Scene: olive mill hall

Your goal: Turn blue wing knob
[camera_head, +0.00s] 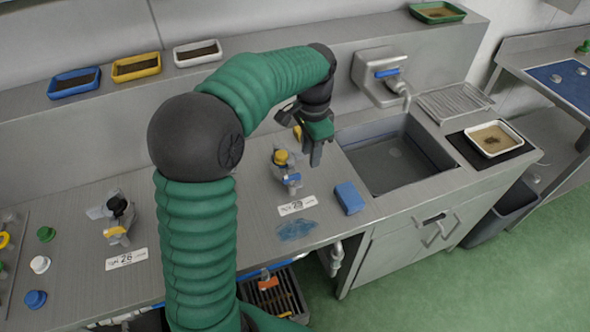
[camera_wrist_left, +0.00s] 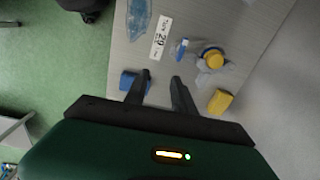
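The blue wing knob (camera_head: 292,179) sits on the front of a small clear-and-grey fitting on the steel counter, behind a label reading 29. The fitting has a round yellow knob (camera_head: 281,156) on top. In the left wrist view the blue wing knob (camera_wrist_left: 181,47) lies beyond the fingertips, beside the yellow knob (camera_wrist_left: 215,59). My left gripper (camera_head: 316,161) hangs over the counter to the right of the fitting, apart from it. In the left wrist view its two fingers (camera_wrist_left: 160,76) are spread with nothing between them. My right gripper is not seen.
A blue block (camera_head: 349,198) lies right of the label, near a sink (camera_head: 395,160). A yellow block (camera_wrist_left: 220,101) lies behind the fitting. A blue translucent patch (camera_head: 296,230) is at the front edge. Another fitting (camera_head: 117,220) with label 26 stands left.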

